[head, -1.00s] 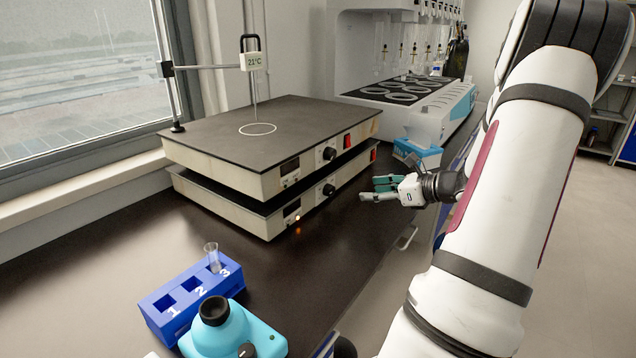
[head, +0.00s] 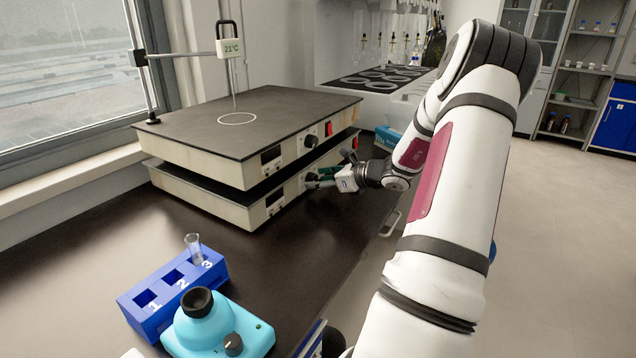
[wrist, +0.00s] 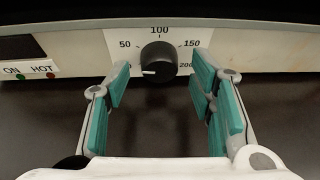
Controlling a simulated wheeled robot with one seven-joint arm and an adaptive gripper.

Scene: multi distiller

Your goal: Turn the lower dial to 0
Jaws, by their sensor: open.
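The lower dial (wrist: 158,60) is a black knob on the front of the lower hot plate (head: 235,211). Its white pointer mark points left and slightly down, below the printed 50.
The upper hot plate (head: 240,171) with its own dial (head: 310,141) sits close above. ON and HOT lights (wrist: 35,75) are left of the dial. A blue tube rack (head: 172,290) and a turquoise device (head: 218,330) stand nearer on the bench. A blue-white box (head: 388,138) stands behind.

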